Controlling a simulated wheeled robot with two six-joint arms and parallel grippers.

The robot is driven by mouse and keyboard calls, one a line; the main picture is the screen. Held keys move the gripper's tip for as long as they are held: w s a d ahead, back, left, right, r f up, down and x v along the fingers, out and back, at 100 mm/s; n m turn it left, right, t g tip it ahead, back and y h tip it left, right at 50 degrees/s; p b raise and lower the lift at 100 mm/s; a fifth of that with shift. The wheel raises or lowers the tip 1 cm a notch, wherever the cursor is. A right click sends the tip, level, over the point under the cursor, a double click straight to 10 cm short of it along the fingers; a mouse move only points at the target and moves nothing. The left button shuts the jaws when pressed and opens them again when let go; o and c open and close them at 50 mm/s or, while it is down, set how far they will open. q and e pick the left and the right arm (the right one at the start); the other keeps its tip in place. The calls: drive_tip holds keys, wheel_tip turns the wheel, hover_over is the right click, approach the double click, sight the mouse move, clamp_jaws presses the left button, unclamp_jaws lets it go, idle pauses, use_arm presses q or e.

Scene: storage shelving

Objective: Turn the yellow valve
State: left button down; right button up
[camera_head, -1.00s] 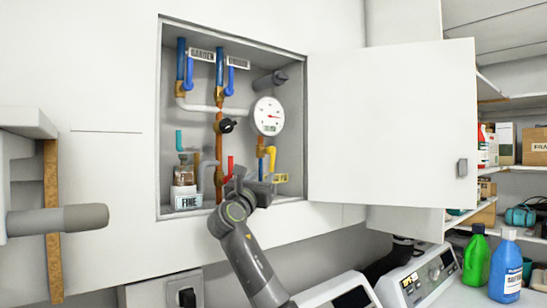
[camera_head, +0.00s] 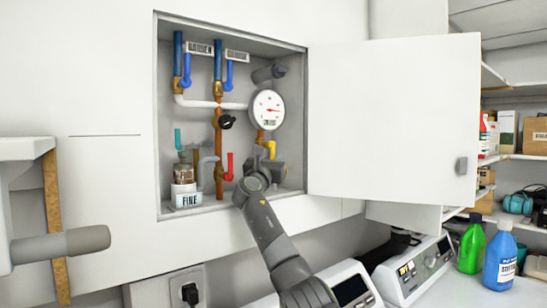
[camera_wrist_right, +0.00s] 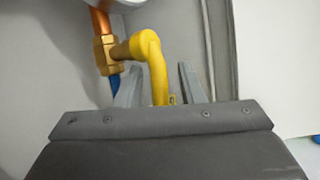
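The yellow valve (camera_head: 271,148) is below the round gauge on the right side of the open wall cabinet. In the right wrist view its yellow handle (camera_wrist_right: 153,62) bends down from a brass fitting. My right gripper (camera_head: 270,170) is in the cabinet at the handle's lower part. In the right wrist view my right gripper's two fingers (camera_wrist_right: 160,88) stand apart, one on each side of the handle. The handle's lower end is hidden behind the gripper body. My left gripper is not in view.
A white gauge (camera_head: 267,110) sits just above the valve. A red handle (camera_head: 229,167) and a copper pipe (camera_head: 218,135) are to the left. The open cabinet door (camera_head: 390,125) stands to the right. A jar labelled FINE (camera_head: 185,185) is at the lower left.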

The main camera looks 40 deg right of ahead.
drive_tip(key=shift+c, duration=0.4)
clamp_jaws()
drive_tip(key=shift+d+f, duration=0.1)
drive_tip(key=shift+d+n+t+h+b, duration=0.3)
drive_tip(key=shift+n+t+h, duration=0.2)
drive_tip(key=shift+n+t, duration=0.4)
drive_tip(key=shift+o, duration=0.4)
unclamp_jaws()
drive_tip(key=shift+a, duration=0.1)
